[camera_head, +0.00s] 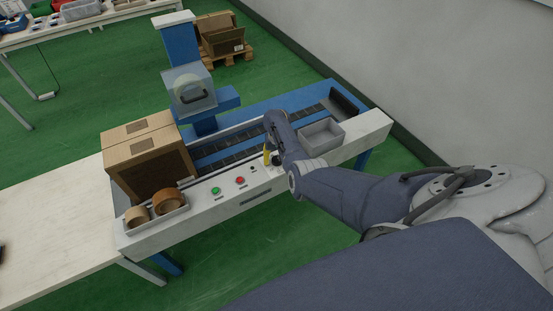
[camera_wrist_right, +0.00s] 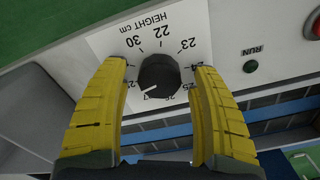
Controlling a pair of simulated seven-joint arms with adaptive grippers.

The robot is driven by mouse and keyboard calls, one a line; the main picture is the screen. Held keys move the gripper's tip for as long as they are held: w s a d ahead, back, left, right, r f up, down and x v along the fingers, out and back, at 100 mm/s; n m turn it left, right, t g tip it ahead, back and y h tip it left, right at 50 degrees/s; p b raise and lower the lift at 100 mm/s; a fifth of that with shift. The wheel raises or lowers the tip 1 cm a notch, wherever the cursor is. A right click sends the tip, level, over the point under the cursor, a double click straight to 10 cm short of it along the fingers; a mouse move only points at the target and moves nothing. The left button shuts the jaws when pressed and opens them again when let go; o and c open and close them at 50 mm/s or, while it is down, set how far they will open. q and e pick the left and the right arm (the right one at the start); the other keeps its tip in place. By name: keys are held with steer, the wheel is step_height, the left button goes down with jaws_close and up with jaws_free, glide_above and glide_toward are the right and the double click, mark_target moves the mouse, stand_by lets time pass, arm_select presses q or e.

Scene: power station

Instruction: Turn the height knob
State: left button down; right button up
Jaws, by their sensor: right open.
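The height knob (camera_wrist_right: 160,76) is a black round knob on a white dial plate (camera_wrist_right: 112,40) marked HEIGHT CM. Its white pointer line faces the lower left of the right wrist view, towards partly hidden numbers. My right gripper (camera_wrist_right: 160,68) is open, with one yellow finger on each side of the knob. Small gaps show between the fingers and the knob, so they seem apart from it. In the head view my right gripper (camera_head: 267,156) is at the front panel, and the knob (camera_head: 277,159) shows as a small dark spot beside it. My left gripper is not in view.
The panel (camera_head: 200,212) also carries a green button (camera_head: 215,190) and a red button (camera_head: 240,180). A cardboard box (camera_head: 148,160) and tape rolls (camera_head: 165,201) are to the left. A grey bin (camera_head: 321,134) lies just right of my right gripper.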

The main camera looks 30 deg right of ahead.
mark_target(277, 158)
step_height(277, 158, up, 12)
stand_by(0.8)
stand_by(0.3)
